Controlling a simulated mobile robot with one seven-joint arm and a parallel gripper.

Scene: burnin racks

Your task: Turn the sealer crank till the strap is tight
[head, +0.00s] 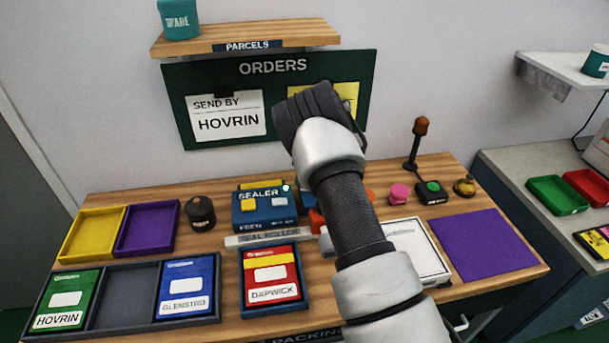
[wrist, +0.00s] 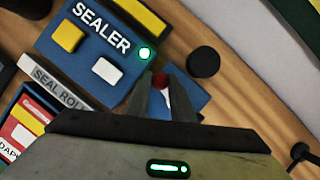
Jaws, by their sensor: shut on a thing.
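The blue sealer (head: 250,222) stands mid-table, with a yellow and a white block on its top and a lit lamp, green in the wrist view (wrist: 145,53). Its label fills the upper left of the wrist view (wrist: 85,62). My gripper (wrist: 160,84) is shut on a small red knob (wrist: 160,80), which I take to be the crank's handle, beside the sealer's lamp end. The rest of the crank is largely hidden by the fingers. A red DAPWICK packet (head: 273,281) with a yellow band lies before the seal roller (head: 268,238). I cannot tell the strap's tightness.
My arm hides part of the table right of the sealer. A dark round pot (head: 200,213) stands left of the sealer. A white-topped panel (head: 418,252), purple mat (head: 474,244), pink knob (head: 398,194) and upright lever (head: 417,145) are to the right.

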